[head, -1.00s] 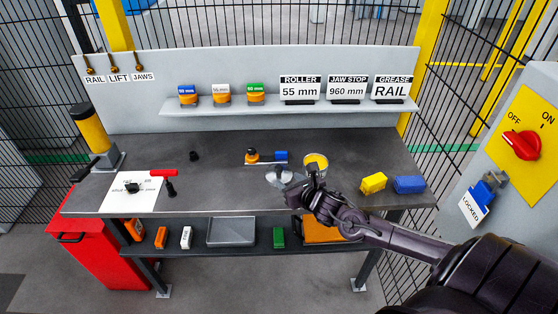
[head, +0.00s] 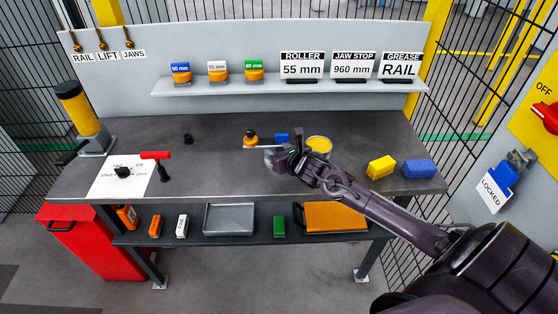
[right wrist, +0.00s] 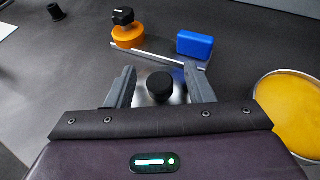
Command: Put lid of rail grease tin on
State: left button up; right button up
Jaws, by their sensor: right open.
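The open grease tin (head: 319,145) stands on the bench, filled with yellow grease. It also shows at the right edge of the right wrist view (right wrist: 290,112). The lid is a shiny silver disc with a black knob (right wrist: 160,86), lying on the bench left of the tin. In the head view the lid (head: 273,157) is partly hidden by my right gripper. My right gripper (right wrist: 160,82) is open, with one finger on each side of the knob and gaps between. Whether the fingers touch the lid, I cannot tell. My left gripper is out of view.
Behind the lid lie an orange piece with a black top (right wrist: 128,32), a thin metal rod (right wrist: 165,57) and a blue block (right wrist: 195,45). Yellow (head: 381,167) and blue (head: 418,169) blocks stand right of the tin. A red-handled tool (head: 156,156) lies left.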

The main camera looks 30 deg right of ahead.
jog(key=shift+s+r, duration=0.1)
jog(key=shift+c, duration=0.3)
grip_shut()
